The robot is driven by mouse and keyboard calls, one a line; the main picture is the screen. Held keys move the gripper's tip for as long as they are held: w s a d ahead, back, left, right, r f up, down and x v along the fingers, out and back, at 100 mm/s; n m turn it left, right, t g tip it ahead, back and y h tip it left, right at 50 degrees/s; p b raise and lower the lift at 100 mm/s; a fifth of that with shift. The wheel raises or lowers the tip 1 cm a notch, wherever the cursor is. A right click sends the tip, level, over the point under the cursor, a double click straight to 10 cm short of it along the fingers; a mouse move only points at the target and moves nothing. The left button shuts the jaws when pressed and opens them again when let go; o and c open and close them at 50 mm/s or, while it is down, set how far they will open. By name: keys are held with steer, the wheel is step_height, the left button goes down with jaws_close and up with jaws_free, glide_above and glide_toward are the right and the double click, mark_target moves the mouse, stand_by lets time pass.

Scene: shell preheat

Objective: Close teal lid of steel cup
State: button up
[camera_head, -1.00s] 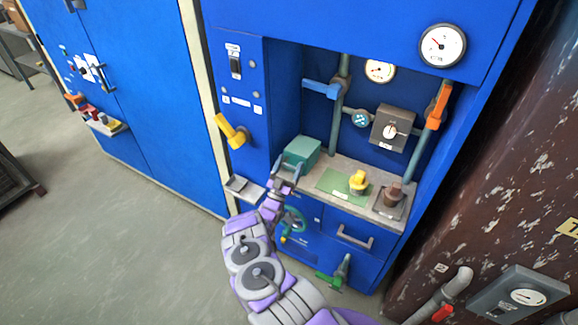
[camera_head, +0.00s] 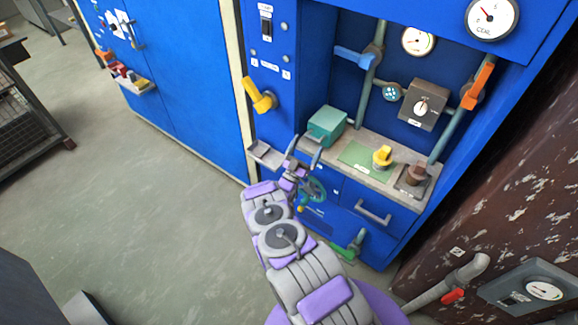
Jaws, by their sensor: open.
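A teal, box-like piece (camera_head: 327,122), which looks like the teal lid, sits at the left end of the grey counter in the blue cabinet's recess. Its top looks flat; I cannot tell how far it is open. A steel cup cannot be made out clearly under or beside it. My gripper (camera_head: 304,151) is open and empty, just in front of and below the teal piece, near the counter's front edge. Its fingers point up toward the teal piece with a visible gap between them.
A small steel tray (camera_head: 266,154) juts out left of my gripper. A yellow knob (camera_head: 382,156) and a brown knob (camera_head: 415,175) stand on the counter to the right. A yellow lever (camera_head: 259,96) sticks out at upper left. A teal handwheel (camera_head: 314,189) lies below my gripper.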

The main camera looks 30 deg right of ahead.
steer(key=s+a, duration=0.4)
steer(key=a, duration=0.7)
steer(key=shift+s+r, duration=0.15)
steer(key=shift+s, duration=0.1)
stand_by(0.4)
